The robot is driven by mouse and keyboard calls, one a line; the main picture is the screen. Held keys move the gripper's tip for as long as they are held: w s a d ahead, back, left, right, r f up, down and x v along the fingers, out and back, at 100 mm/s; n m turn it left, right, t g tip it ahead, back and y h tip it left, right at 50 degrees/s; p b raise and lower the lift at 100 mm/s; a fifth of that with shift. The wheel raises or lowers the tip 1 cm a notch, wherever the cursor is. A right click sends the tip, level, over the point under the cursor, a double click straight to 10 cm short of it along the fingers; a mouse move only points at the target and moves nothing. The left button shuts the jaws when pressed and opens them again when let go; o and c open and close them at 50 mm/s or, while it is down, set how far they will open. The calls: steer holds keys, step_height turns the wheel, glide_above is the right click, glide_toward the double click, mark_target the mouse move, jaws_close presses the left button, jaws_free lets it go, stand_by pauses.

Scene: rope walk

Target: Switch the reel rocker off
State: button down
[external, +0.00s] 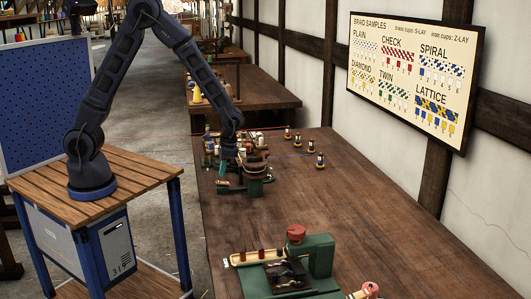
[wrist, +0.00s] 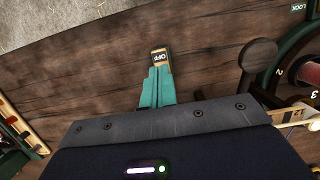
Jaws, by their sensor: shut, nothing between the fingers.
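In the wrist view my gripper (wrist: 158,70) has its two teal fingers together, with nothing between them. Just past the fingertips is the reel rocker (wrist: 161,54), a small tan-edged piece with a dark face marked OFF. The fingertips overlap or touch its near end, and I cannot tell which. The rest of the rocker is hidden behind the fingers, so its tilt is unclear. In the external view my gripper (external: 229,160) is low over the bench, by a green machine (external: 256,187). The rocker is too small to make out there.
In the wrist view a dark round knob (wrist: 260,55) and a red reel (wrist: 306,75) on a green frame lie to the right. Another green machine (external: 318,256) stands on the near bench (external: 380,225). Small bobbins (external: 320,161) stand behind. Bare bench lies between the machines.

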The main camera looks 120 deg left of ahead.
mark_target(217, 181)
steer(key=shift+x, duration=1.3)
steer(key=shift+s+d+f+t+y, duration=0.6)
steer(key=shift+s+t+y, duration=0.05)
steer(key=shift+t+y, duration=0.35)
steer(key=shift+w+a, duration=0.1)
